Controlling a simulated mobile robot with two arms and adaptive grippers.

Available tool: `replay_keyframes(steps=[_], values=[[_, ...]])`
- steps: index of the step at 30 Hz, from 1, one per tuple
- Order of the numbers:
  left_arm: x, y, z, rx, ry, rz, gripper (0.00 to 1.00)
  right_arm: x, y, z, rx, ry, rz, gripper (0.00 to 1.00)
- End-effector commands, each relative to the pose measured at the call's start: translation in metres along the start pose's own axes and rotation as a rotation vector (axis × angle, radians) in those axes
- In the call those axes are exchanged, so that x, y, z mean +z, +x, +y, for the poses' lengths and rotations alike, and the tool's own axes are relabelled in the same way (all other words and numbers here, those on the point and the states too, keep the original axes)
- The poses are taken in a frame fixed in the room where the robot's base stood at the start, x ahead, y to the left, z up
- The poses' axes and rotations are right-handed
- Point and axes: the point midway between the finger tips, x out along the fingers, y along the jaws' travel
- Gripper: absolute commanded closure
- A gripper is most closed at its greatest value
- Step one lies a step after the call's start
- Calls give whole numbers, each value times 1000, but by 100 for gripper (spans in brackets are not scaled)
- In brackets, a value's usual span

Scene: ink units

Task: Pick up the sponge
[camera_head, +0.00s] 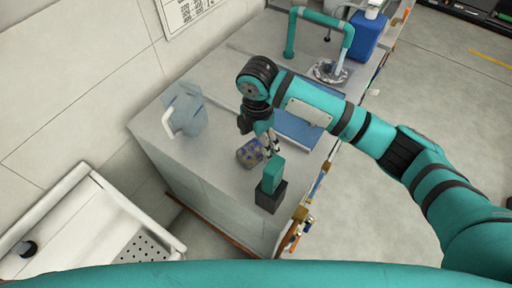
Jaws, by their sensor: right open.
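A small rounded item with a blue and yellow-brown pattern (249,154) lies on the grey counter top (215,155); I cannot tell for sure whether it is the sponge. My right gripper (270,146) points down close to the right side of this item. It is open with nothing seen between its fingers. Its fingers are small and partly overlap the item, so I cannot tell whether they touch it. My left gripper is not in view.
A teal block on a dark base (270,188) stands near the counter's front corner. A blue-grey pitcher (186,112) with a white handle stands to the left. Behind the arm are a sink (330,71), a teal tap (318,18) and a blue container (368,37).

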Motion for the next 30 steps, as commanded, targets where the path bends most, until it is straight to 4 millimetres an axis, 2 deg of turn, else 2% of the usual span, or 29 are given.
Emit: replay_keyframes(steps=[6,14,26,30], values=[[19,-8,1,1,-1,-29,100,-3,27,0,-2,0,0,15],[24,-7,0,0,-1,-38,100,-3,31,1,1,0,-1,15],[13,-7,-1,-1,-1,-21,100,-3,30,1,0,0,-1,65],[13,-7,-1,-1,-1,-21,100,-3,30,1,0,0,-1,66]])
